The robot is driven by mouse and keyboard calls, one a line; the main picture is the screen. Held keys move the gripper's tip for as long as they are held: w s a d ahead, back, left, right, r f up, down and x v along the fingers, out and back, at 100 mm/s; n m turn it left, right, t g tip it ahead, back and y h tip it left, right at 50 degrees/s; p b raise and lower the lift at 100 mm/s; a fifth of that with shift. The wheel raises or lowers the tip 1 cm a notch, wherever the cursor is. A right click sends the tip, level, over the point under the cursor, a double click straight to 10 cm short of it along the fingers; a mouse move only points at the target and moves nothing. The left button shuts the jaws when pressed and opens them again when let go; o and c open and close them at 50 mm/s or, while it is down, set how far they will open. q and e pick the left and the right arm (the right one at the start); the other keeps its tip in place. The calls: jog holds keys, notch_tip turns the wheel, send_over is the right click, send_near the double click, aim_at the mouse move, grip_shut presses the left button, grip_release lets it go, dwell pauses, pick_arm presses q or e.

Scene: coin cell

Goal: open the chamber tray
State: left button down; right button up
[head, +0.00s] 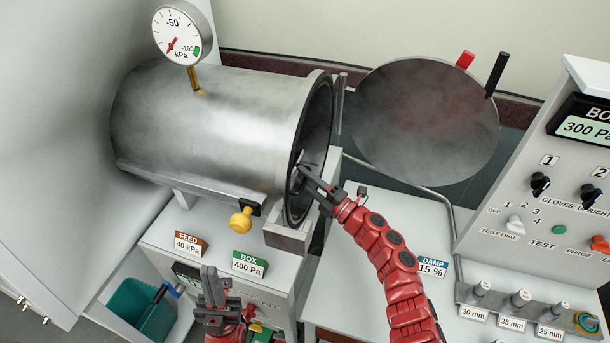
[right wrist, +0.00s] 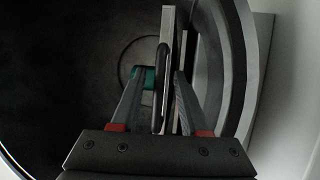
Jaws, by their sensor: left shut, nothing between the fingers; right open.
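The chamber (head: 215,120) is a metal cylinder lying on its side, its mouth open to the right. Its round door (head: 425,115) stands swung away from the mouth. My right gripper (head: 302,172) reaches into the mouth. In the right wrist view its open fingers (right wrist: 160,80) straddle a dark loop-shaped handle (right wrist: 160,88) beside a thin pale plate seen edge-on, which looks like the chamber tray (right wrist: 182,50). I cannot tell whether the fingers touch the handle. Most of the tray is hidden inside the chamber. My left gripper (head: 210,275) is shut and empty, low in front of the chamber's bench.
A yellow knob (head: 241,220) sits below the chamber. FEED (head: 188,243) and BOX (head: 250,263) signs stand on the bench near my left gripper. A control panel (head: 550,190) fills the right. A teal bin (head: 145,310) is low left. The chamber rim (right wrist: 240,60) curves close around my right fingers.

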grip_shut()
dwell(1.5)
